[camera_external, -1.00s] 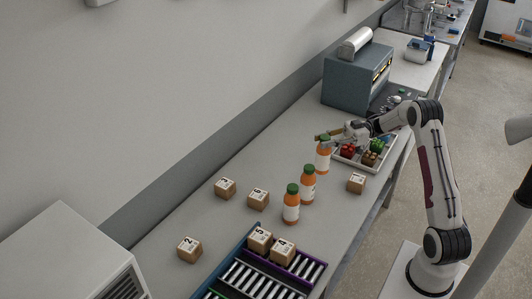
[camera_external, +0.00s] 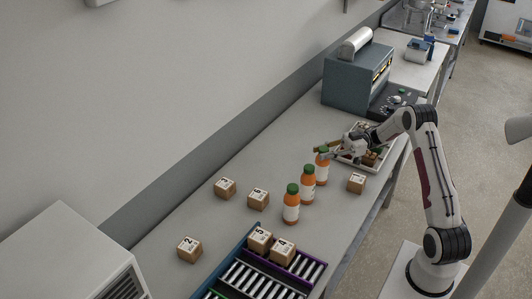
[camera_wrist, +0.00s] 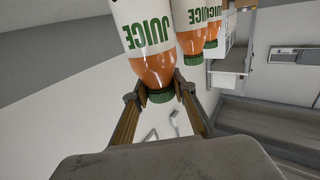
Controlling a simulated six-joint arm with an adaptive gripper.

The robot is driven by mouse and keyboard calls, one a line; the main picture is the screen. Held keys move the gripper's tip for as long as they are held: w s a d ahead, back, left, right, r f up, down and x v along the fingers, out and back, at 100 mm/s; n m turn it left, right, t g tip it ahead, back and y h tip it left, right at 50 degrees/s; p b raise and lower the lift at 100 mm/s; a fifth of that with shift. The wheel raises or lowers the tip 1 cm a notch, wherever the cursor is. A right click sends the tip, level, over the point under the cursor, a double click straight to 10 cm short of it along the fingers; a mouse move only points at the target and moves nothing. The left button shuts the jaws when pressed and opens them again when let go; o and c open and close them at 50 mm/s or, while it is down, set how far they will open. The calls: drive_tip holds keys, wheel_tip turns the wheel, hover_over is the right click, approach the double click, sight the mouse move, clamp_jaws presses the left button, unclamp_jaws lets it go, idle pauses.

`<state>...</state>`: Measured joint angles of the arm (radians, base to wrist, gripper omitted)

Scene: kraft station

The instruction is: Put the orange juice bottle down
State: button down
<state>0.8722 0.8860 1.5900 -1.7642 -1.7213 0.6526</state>
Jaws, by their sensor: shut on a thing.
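An orange juice bottle (camera_external: 322,165) with a white label and green cap is upright at the far end of a row of three. My gripper (camera_external: 323,150) is shut around its top. In the wrist view, the fingers (camera_wrist: 159,92) close on the neck and cap of the upside-down-looking bottle (camera_wrist: 152,65). Whether its base touches the table cannot be told. The other two juice bottles, a middle one (camera_external: 308,182) and a nearer one (camera_external: 291,205), stand upright on the table (camera_external: 235,165). Both show behind the held one in the wrist view.
Several numbered cardboard boxes stand around, one (camera_external: 356,183) right of the bottles and one (camera_external: 258,199) left. A tray of small items (camera_external: 347,159) lies behind the held bottle, partly hidden by my arm. A roller rack (camera_external: 310,268) is in front.

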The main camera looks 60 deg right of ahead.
drive_tip(key=shift+f, duration=0.2)
idle(0.3)
drive_tip(key=c, duration=1.7)
unclamp_jaws()
drive_tip(key=shift+r, duration=0.2)
drive_tip(key=shift+v, duration=3.75)
